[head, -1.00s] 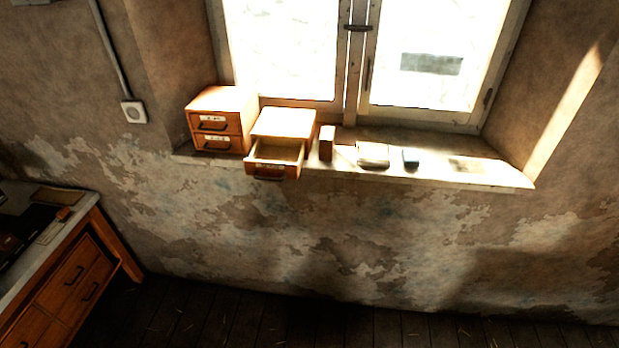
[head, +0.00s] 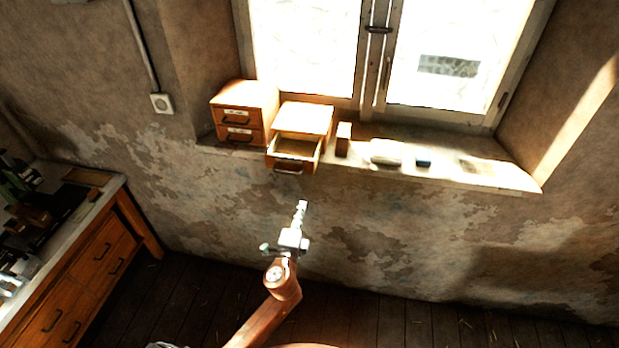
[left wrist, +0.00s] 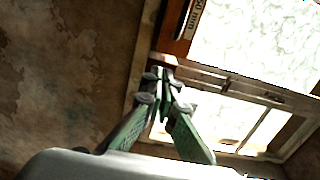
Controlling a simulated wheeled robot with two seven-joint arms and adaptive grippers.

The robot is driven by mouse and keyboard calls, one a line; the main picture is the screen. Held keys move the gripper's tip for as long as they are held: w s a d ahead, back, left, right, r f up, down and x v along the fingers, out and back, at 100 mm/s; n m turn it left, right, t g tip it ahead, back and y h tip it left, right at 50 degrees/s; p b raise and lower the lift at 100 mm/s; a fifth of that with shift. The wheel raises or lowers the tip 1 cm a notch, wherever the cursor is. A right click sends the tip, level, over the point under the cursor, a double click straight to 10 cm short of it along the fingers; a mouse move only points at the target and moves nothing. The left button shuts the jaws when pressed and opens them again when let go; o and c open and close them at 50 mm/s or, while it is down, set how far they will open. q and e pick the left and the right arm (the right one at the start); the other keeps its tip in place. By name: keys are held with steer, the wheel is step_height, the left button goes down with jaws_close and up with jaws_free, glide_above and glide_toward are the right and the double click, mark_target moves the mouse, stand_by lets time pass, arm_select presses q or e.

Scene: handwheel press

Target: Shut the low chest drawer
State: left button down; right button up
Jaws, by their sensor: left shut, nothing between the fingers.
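The low chest (head: 304,118) stands on the window sill, a single-drawer wooden box with a pale, sunlit top. Its drawer (head: 290,167) is pulled out towards me and juts past the sill edge; its inside looks empty. My left gripper (head: 301,204) is in front of and below the drawer in the head view, apart from it. In the left wrist view my left gripper (left wrist: 163,78) has its fingertips together with nothing between them. Part of a wooden front with a label (left wrist: 190,22) shows at the top there. My right gripper is not in view.
A taller two-drawer chest (head: 244,112) stands just left of the low chest, its drawers shut. A small wooden block (head: 343,139) stands close on the right, with a pale item (head: 386,154) and a dark item (head: 423,162) further along. A workbench (head: 95,262) stands at lower left.

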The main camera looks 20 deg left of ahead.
arm_select(q)
steer(key=p+x, duration=0.1)
steer(key=x, duration=1.2)
steer(key=shift+w+a, duration=0.2)
steer(key=shift+w, duration=0.15)
